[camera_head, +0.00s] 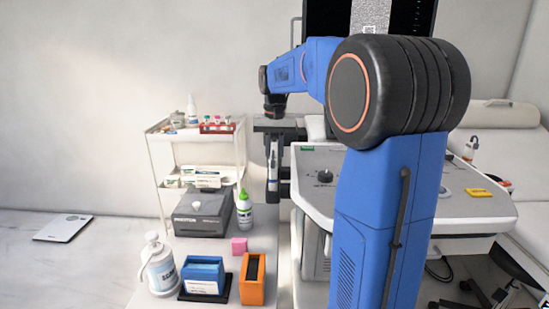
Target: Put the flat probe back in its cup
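My gripper (274,136) hangs downward beside the left edge of the ultrasound cart (310,185). A slim pale and blue probe (273,160) stands upright directly below it, in line with its fingers. I cannot tell whether this is the flat probe, or whether the fingers are closed around it or only beside it. Dark holders (285,190) are at the cart's left side, close to the probe's lower end. The probe's lower end is dark, and I cannot tell whether it sits inside a cup or in front of one.
A white shelf trolley (150,165) with bottles and tubes stands at left. My arm hides part of the cart.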

